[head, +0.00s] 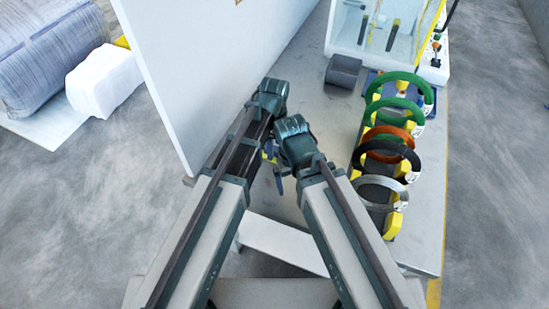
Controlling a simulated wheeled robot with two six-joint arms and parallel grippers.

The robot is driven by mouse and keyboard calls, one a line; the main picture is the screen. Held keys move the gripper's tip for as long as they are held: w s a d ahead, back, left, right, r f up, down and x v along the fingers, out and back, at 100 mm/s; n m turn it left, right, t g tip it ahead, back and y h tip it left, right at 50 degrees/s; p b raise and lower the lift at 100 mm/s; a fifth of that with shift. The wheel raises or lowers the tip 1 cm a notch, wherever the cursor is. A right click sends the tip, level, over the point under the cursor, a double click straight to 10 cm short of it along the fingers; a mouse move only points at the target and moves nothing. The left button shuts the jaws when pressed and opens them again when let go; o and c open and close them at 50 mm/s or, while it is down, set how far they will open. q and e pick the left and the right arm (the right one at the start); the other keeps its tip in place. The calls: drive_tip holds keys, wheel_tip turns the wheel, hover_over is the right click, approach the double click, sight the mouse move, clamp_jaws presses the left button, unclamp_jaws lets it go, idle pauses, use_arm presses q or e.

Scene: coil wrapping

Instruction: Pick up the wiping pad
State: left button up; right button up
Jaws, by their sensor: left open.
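I cannot pick out the wiping pad for certain. My left arm reaches in beside the tall white panel, and my left gripper (275,166) shows small between the two forearms. It is open, with its fingers partly hidden by my right arm. A small blue and yellow thing (269,151) shows close by, too small to identify. My right arm ends beside the left one, and its wrist hides its fingers.
A tall white panel (205,65) stands close left of my arms. On the table (318,105), several coils stand in a row on a rack at the right, with a dark grey block (343,70) behind. A white block (105,80) and wrapped bundle (50,55) lie at far left.

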sight(275, 148)
use_arm(q)
drive_tip(key=shift+f, duration=0.15)
use_arm(e)
drive_tip(key=shift+f, duration=0.15)
use_arm(q)
clamp_jaws()
idle(0.4)
wheel_tip(275, 148, up, 10)
drive_tip(key=p, duration=1)
use_arm(e)
wheel_tip(275, 148, up, 10)
